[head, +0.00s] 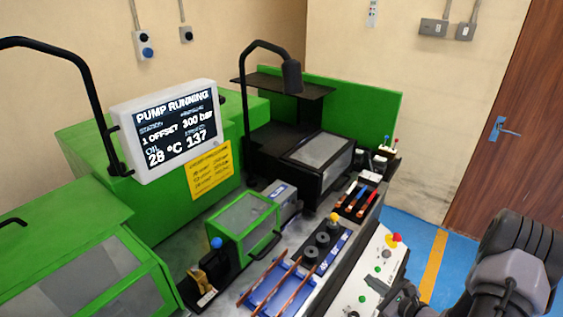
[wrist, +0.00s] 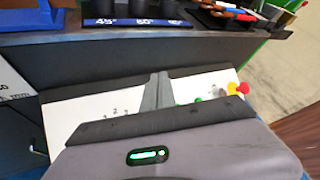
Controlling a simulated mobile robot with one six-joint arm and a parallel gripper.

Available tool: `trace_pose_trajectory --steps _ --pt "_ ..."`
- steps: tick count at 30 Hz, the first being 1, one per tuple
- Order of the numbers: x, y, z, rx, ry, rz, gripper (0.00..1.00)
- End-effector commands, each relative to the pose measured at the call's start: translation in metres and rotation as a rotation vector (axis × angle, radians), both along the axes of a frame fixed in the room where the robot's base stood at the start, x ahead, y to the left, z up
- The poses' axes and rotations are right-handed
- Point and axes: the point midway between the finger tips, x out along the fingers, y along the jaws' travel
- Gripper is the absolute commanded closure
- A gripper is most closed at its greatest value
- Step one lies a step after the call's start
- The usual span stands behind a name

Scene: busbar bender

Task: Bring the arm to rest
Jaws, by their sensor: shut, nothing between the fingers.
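My gripper (head: 404,294) is at the lower right of the head view, by the lower edge of the white control panel (head: 372,270). In the wrist view my gripper (wrist: 160,78) is shut, its dark fingers together and empty. They reach over the white panel (wrist: 80,112), which shows on both sides of them. I cannot tell whether the fingers touch the panel. My arm fills the lower right corner of the head view, folded close to the camera.
The green bending machine carries a screen (head: 168,130) reading "PUMP RUNNING", 300 bar. A red button (head: 394,239) on yellow sits at the panel's far end. Copper bars (head: 272,284) lie on a blue rack. Blue floor (head: 408,232) is clear before the wooden door (head: 512,130).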

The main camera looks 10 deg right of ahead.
Motion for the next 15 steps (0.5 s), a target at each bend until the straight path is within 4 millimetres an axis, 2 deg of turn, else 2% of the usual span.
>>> trace_pose_trajectory --steps 1,2,3,5,6,8,9,10,12,15 --pt "0.016 0.023 0.037 -0.039 -0.022 0.115 1.00" --pt "0.023 0.043 0.061 -0.062 -0.031 0.202 1.00" --pt "0.029 0.074 0.093 -0.101 -0.038 0.328 1.00" --pt "0.028 0.122 0.137 -0.172 -0.039 0.519 1.00" --pt "0.020 0.156 0.165 -0.233 -0.036 0.650 1.00" --pt "-0.002 0.204 0.203 -0.351 -0.023 0.848 1.00" --pt "-0.022 0.233 0.224 -0.447 -0.012 0.974 1.00" --pt "-0.039 0.250 0.238 -0.525 -0.002 1.060 1.00" --pt "-0.081 0.279 0.263 -0.733 0.017 1.230 1.00" --pt "-0.132 0.294 0.288 -1.055 0.024 1.379 1.00"
